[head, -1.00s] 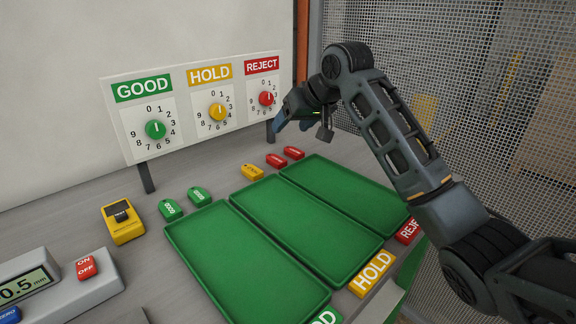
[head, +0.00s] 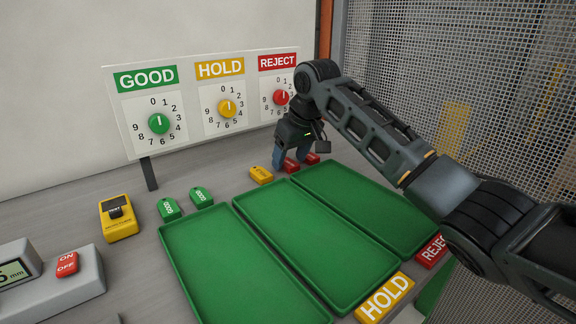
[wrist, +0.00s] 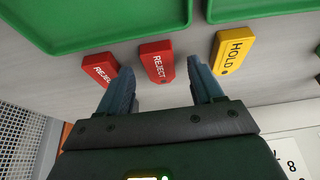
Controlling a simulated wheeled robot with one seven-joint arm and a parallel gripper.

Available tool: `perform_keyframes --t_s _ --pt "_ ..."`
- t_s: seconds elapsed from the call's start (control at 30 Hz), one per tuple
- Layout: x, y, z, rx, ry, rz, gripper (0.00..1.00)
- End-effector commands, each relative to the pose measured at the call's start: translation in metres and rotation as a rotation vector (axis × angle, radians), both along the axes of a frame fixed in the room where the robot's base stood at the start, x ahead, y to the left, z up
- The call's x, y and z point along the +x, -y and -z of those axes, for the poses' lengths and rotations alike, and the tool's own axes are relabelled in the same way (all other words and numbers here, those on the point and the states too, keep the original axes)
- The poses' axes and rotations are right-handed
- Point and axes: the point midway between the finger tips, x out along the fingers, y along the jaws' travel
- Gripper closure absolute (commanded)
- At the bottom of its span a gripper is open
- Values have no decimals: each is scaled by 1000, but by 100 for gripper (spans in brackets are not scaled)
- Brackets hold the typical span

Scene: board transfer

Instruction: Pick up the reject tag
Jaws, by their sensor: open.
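Two red reject tags lie on the grey bench behind the trays. In the wrist view one reject tag (wrist: 157,62) lies ahead of and between my open fingertips, and the other reject tag (wrist: 101,69) lies left of it, by the left fingertip. In the head view the nearer reject tag (head: 291,165) is partly hidden by my gripper (head: 291,162), and the other (head: 312,158) shows just right of the fingers. My gripper also shows in the wrist view (wrist: 163,75), open and empty, pointing down at the tags. I cannot tell its exact height above the bench.
A yellow hold tag (head: 261,175) lies close left of my gripper. Green good tags (head: 169,208) lie further left. Green trays (head: 318,241) fill the front. The dial board (head: 205,104) stands behind, and a mesh panel (head: 440,80) is at the right.

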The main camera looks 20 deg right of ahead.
Motion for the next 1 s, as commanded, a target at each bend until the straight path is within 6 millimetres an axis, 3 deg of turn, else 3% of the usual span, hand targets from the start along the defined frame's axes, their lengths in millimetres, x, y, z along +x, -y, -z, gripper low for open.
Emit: perform_keyframes --t_s 0.33,0.9,1.0 --pt "3 -1 6 0 1 0 36" --pt "2 -1 6 0 1 0 91" --pt "3 -1 6 1 2 0 94"
